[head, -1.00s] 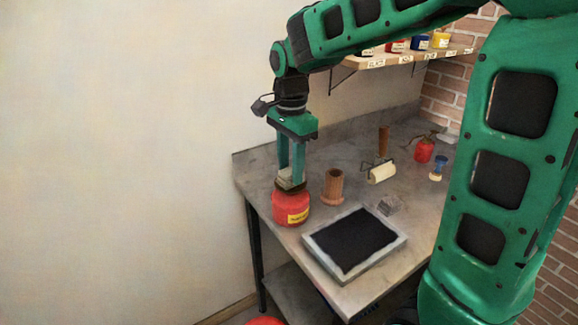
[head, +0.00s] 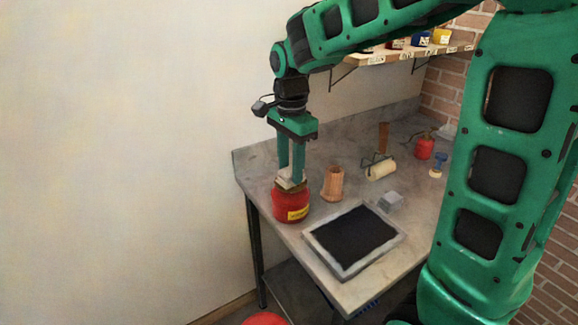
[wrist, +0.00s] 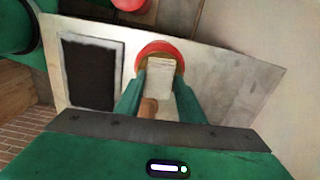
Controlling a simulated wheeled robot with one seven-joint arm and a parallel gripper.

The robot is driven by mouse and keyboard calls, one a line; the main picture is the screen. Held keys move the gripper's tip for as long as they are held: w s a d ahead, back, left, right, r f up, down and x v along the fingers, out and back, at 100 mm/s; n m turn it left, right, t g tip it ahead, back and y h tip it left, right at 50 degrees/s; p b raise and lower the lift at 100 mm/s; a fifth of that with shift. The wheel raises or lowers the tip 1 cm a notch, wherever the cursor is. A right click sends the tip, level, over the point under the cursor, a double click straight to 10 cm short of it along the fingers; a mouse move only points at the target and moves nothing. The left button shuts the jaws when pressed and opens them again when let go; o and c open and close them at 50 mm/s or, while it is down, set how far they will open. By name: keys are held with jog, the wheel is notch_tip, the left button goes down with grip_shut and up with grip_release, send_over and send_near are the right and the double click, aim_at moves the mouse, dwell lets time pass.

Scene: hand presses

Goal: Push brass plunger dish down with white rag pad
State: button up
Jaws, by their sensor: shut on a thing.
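The red plunger can (head: 291,205) with a yellow label stands at the left end of the metal bench. Its brass dish (head: 279,188) shows as a thin brownish rim at the top, mostly hidden by the pad and my fingers. My gripper (head: 291,178) points down over the can and is shut on the white rag pad (head: 286,183). The pad sits at the dish and looks in contact with it. In the wrist view the pad (wrist: 159,72) lies between my fingertips, inside the round red top of the can (wrist: 152,47).
A brown wooden cylinder (head: 333,184) stands close to the right of the can. A framed black slab (head: 355,240) lies in front, with a small grey block (head: 390,201) behind it. A roller (head: 379,169) and a small red oil can (head: 424,148) stand further back. A shelf (head: 400,56) hangs above.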

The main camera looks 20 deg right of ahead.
dwell(0.3)
jog(key=shift+r, duration=3.5)
